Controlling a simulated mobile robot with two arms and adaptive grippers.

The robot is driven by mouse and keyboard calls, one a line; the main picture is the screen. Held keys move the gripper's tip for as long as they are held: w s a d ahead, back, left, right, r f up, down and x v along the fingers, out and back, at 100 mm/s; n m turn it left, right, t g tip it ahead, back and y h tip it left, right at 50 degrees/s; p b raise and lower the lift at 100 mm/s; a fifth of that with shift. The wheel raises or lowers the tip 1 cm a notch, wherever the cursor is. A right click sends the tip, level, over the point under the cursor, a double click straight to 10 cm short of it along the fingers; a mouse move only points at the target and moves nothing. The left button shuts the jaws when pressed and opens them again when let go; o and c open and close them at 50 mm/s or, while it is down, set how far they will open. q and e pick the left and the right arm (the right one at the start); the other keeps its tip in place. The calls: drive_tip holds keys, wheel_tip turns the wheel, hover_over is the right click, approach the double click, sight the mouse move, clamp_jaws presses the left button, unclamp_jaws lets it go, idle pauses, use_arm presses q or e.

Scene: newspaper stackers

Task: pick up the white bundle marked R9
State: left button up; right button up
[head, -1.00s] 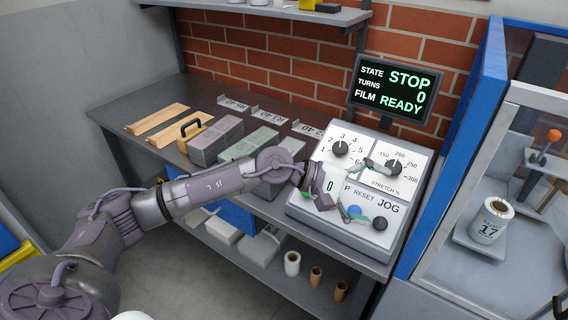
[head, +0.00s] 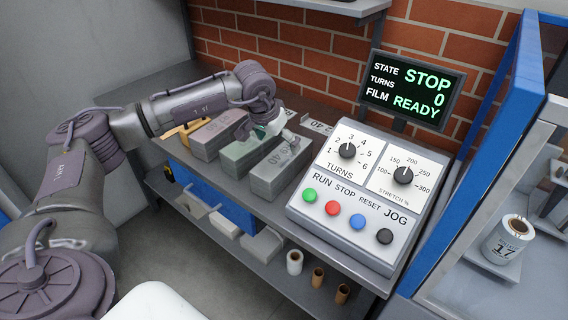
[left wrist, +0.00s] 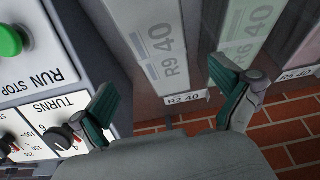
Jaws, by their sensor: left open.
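The white bundle marked R9 (head: 280,162) is a pale grey-white block, the rightmost of the row on the bench. Its printed top also shows in the left wrist view (left wrist: 152,40), reading "R9 40". My left gripper (head: 270,130) is above the far end of the bundles. In the left wrist view my left gripper (left wrist: 165,78) is open and empty, with the R9 bundle's end lying between its spread fingers in the picture. Whether the fingers reach down beside it I cannot tell. My right gripper is not in view.
A tag reading "R2 40" (left wrist: 186,97) is behind R9. The control panel (head: 360,190) stands close on the right, the brick wall (head: 300,60) behind.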

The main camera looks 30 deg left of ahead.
sight(283, 154)
use_arm(q)
drive_tip(key=x, duration=0.4)
drive_tip(key=shift+w+f, duration=0.1)
drive_tip(key=shift+f, duration=0.05)
drive_tip(key=shift+w+f, duration=0.1)
drive_tip(key=shift+f, duration=0.3)
drive_tip(key=p+x, duration=0.1)
drive_tip(key=x, duration=0.3)
drive_tip(key=shift+w+a+f, duration=0.1)
drive_tip(key=shift+a+f, duration=0.05)
drive_tip(key=shift+f, duration=0.25)
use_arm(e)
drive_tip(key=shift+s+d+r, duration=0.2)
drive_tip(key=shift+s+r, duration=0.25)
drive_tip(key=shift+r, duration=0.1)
use_arm(q)
drive_tip(key=c, duration=1.8)
drive_tip(key=shift+w+r, duration=0.1)
drive_tip(key=shift+r, duration=0.1)
drive_tip(key=shift+c, duration=0.5)
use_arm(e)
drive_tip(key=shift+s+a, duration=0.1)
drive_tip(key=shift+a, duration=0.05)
